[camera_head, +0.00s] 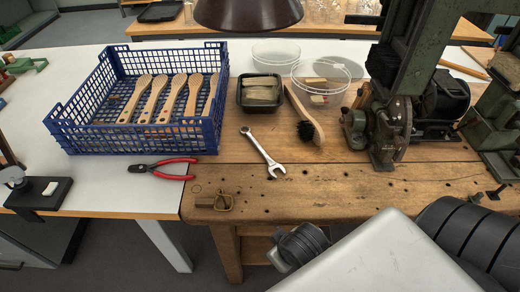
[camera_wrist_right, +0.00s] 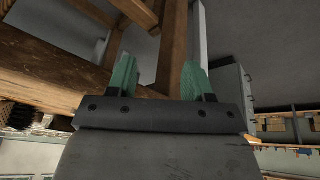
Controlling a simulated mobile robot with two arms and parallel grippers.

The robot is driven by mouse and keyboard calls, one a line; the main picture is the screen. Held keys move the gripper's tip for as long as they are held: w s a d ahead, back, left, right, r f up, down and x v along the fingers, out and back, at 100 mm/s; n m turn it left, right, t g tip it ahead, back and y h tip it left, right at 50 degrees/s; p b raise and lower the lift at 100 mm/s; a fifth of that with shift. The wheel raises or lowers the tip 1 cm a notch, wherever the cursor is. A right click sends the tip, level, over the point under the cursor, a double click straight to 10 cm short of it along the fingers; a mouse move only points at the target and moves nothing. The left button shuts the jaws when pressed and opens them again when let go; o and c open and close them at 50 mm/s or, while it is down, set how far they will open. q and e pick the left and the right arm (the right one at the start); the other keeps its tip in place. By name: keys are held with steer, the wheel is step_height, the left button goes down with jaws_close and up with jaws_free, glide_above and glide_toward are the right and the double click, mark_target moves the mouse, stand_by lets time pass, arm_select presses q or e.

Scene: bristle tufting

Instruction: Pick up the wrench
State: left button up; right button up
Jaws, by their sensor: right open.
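The wrench (camera_head: 264,152) is a silver metal spanner lying flat on the wooden workbench top (camera_head: 330,190), near the middle of the head view. Its open jaw points toward the front edge and its other end toward the black tray. Nothing touches or covers it. My right gripper (camera_wrist_right: 160,77) shows in the right wrist view with its two green fingertips spread apart and nothing between them. Wooden bench legs and beams (camera_wrist_right: 45,84) are in front of it, so it is low by the bench, away from the wrench. My left gripper is not in view.
Left of the wrench lie red-handled pliers (camera_head: 162,168) and a blue crate (camera_head: 130,143) holding wooden brush handles. A black tray (camera_head: 260,105), a brush (camera_head: 305,118) and a green machine (camera_head: 400,100) stand behind or to the right.

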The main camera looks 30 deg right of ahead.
steer(key=w+r+t, duration=0.2)
steer(key=w, duration=0.1)
steer(key=w+r+t, duration=0.2)
steer(key=w+r, duration=0.1)
steer(key=w+r+n+t+h, duration=0.1)
steer(key=w+r+t, duration=0.1)
steer(key=w+r, duration=0.1)
steer(key=shift+w+d+r, duration=0.1)
steer(key=shift+w+r, duration=0.15)
steer(key=shift+w, duration=0.25)
steer(key=w+a+r+n+t+y, duration=0.1)
steer(key=w+a+r+n+t, duration=0.2)
steer(key=w+r+t, duration=0.35)
steer(key=w+a+r+n+g+y, duration=0.4)
steer(key=a+r+n+y, duration=0.65)
steer(key=n+y, duration=0.75)
steer(key=n+g+h, duration=1.1)
steer(key=g+h, duration=0.2)
steer(key=h, duration=0.5)
glide_above(269, 159)
step_height(269, 159, down, 16)
steer(key=shift+r, duration=0.15)
steer(key=shift+f+p, duration=0.7)
steer(key=shift+f, duration=2.1)
